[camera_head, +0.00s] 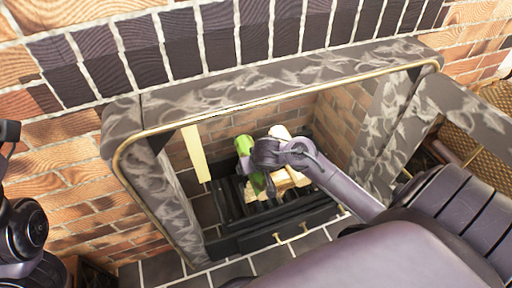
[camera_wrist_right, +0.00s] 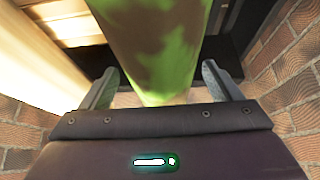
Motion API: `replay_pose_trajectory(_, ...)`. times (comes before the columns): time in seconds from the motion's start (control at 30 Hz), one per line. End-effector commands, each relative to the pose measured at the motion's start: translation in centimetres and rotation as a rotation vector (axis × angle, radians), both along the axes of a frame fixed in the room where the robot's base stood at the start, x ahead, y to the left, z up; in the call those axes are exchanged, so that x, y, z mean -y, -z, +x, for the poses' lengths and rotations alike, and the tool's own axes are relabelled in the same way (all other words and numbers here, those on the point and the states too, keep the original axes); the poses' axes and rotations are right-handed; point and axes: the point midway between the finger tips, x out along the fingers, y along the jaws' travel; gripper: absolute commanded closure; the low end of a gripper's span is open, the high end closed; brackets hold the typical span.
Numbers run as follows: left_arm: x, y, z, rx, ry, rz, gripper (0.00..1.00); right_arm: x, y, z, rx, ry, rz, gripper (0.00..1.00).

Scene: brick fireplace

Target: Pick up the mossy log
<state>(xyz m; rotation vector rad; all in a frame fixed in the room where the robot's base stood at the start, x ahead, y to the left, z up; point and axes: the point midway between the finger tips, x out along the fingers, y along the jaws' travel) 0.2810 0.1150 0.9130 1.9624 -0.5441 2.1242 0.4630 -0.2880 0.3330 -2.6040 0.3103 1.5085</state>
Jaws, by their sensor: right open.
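The mossy log (camera_head: 244,145) is green and stands in the fireplace over the grate, partly hidden behind my right gripper (camera_head: 254,162) in the head view. In the right wrist view the mossy log (camera_wrist_right: 155,45) runs from the top of the picture down between the two fingers of my right gripper (camera_wrist_right: 160,76). The fingers are open, one on each side of the log, with visible gaps on both sides. My left arm shows only at the left edge of the head view, and its gripper is not seen.
Pale logs (camera_head: 292,183) lie in the black grate (camera_head: 285,213) close to the mossy log. A pale log (camera_wrist_right: 40,70) shows left of the fingers in the wrist view. The grey stone surround (camera_head: 290,78) and brick walls (camera_head: 345,125) enclose the space.

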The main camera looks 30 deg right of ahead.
Motion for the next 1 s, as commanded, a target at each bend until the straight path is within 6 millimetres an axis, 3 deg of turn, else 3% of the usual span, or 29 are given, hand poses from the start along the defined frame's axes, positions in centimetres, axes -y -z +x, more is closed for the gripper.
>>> replay_pose_trajectory(0.3, 0.06, -0.19, -0.15, 0.007, 0.0, 0.001, 0.64, 0.04, 0.19, 0.2, 0.001, 0.0, 0.001, 0.16)
replay_pose_trajectory(0.8, 0.06, -0.17, -0.11, 0.007, 0.0, 0.001, 0.64, 0.06, 0.21, 0.19, 0.001, 0.0, 0.0, 0.81)
replay_pose_trajectory(1.0, 0.07, -0.19, -0.12, 0.006, -0.001, 0.002, 0.64, 0.07, 0.06, 0.27, 0.004, 0.0, 0.0, 0.81)
